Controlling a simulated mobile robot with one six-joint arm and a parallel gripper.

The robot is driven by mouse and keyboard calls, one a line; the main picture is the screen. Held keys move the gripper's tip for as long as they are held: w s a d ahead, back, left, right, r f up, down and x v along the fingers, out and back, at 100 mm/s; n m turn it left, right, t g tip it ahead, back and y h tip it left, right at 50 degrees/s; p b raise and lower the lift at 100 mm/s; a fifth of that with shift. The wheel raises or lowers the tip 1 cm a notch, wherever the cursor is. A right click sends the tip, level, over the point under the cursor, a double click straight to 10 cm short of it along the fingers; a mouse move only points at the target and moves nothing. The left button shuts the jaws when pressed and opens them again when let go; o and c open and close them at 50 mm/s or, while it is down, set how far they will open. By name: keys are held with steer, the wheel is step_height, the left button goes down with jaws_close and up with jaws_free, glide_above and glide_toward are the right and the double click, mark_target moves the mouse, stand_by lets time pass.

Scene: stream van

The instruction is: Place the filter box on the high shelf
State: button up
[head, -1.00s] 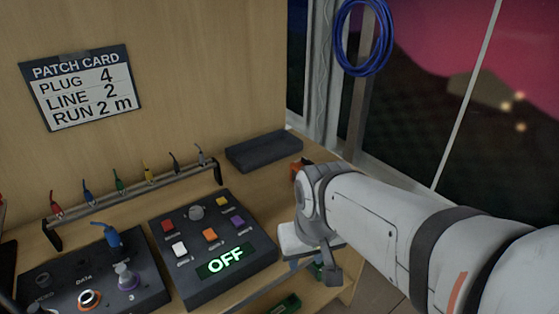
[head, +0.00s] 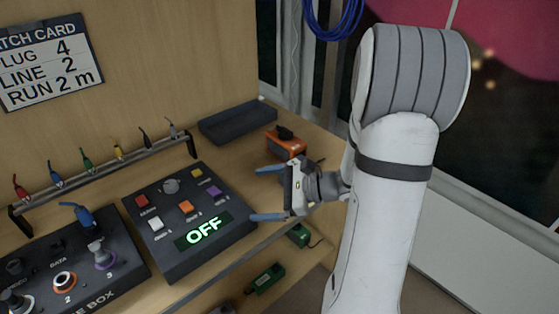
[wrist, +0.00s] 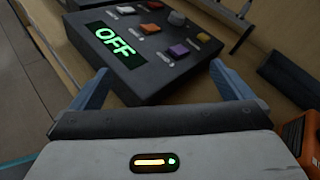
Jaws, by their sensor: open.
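No box in view is readably marked as a filter box. An orange box with a black top (head: 287,146) stands on the worktop behind my gripper; part of it shows at the right edge of the wrist view (wrist: 302,138). Green boxes (head: 265,279) (head: 299,235) sit lower, below the worktop's front edge. I cannot tell which of these, if any, is the filter box. No high shelf is identifiable. My gripper (head: 268,193) is open and empty at the right side of the OFF console (head: 205,220). Its two blue fingers (wrist: 162,88) point toward the console in the wrist view.
A line box (head: 75,262) with a blue plug in it stands left of the console. Behind them is a rack of coloured plugs (head: 100,176). A long dark grey box (head: 237,120) lies at the back. A blue cable coil (head: 333,18) hangs above.

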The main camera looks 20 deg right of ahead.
mark_target(298, 160)
steer(key=w+d+f+m+t+h, duration=0.1)
steer(key=d+m+t, duration=0.1)
steer(key=d, duration=0.1)
steer(key=w+d+f+m+t, duration=0.1)
steer(key=w+d+m+t, duration=0.1)
steer(key=d, duration=0.1)
steer(key=w+d+f+m+t+h, duration=0.1)
steer(key=d+m+t, duration=0.1)
steer(key=d+m, duration=0.1)
steer(key=shift+w+d+f+h, duration=0.15)
steer(key=shift+w+d+h, duration=0.05)
steer(key=shift+d+h, duration=0.15)
steer(key=d+m+t+h, duration=0.1)
steer(key=d, duration=0.1)
steer(key=d+f+m+t+h, duration=0.1)
steer(key=d+m, duration=0.1)
steer(key=d, duration=0.1)
steer(key=w+d+f+m+t+h, duration=0.1)
steer(key=d+m+h, duration=0.1)
steer(key=shift+d+f+t+b, duration=0.15)
steer(key=shift+f+t+b, duration=0.1)
steer(key=shift+t+b, duration=0.1)
steer(key=shift+f+p+x, duration=0.2)
steer(key=shift+f+x, duration=0.05)
steer(key=shift+x, duration=1.7)
steer(key=shift+f+p+x, duration=0.15)
steer(key=shift+f+x, duration=0.05)
steer(key=shift+x, duration=1.75)
steer(key=shift+c, duration=0.2)
